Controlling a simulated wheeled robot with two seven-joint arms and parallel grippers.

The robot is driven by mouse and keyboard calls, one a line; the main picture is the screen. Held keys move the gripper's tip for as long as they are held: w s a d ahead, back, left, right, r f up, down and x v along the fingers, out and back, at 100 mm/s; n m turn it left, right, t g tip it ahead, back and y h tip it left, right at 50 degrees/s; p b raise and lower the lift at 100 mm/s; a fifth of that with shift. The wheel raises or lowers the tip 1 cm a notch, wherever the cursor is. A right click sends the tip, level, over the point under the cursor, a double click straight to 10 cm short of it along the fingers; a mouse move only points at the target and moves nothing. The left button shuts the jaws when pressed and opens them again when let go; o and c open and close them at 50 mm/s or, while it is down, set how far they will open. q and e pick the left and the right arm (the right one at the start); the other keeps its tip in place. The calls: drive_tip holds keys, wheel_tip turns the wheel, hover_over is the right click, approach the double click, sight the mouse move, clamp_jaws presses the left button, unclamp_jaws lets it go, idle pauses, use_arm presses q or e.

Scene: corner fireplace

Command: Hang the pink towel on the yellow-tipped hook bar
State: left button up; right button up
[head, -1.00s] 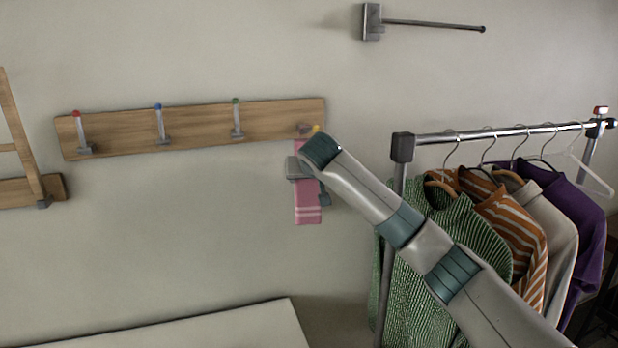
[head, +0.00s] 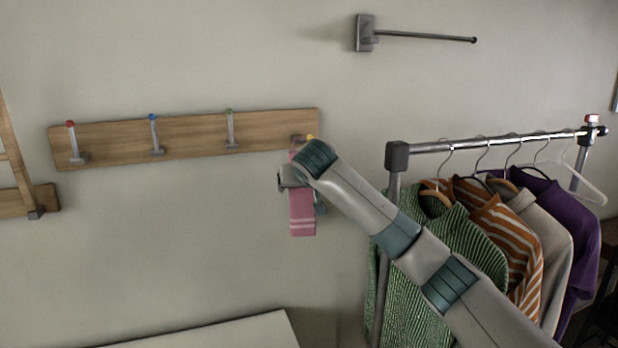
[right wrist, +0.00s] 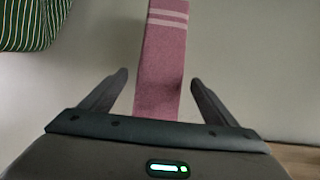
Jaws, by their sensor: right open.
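The pink towel (head: 302,213), with pale stripes near its lower end, hangs straight down below the yellow-tipped hook (head: 309,138) at the right end of the wooden hook board. A bit of pink shows above my gripper, close under the hook, but my wrist hides how the towel meets the hook. My right gripper (head: 301,187) is at the towel's upper part, just below the hook. In the right wrist view the jaws are open, one finger on each side of the towel (right wrist: 161,70), with gaps between. My left gripper is out of view.
The wooden board (head: 190,134) also carries red-, blue- and green-tipped hooks to the left. A metal wall rod (head: 425,37) is above right. A clothes rack (head: 440,147) with several garments stands close to my right arm. The wall below the board is clear.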

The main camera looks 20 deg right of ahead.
drive_tip(key=b+v, duration=0.5)
drive_tip(key=v, duration=1.1)
drive_tip(key=shift+s+f, duration=0.1)
drive_tip(key=shift+s, duration=0.05)
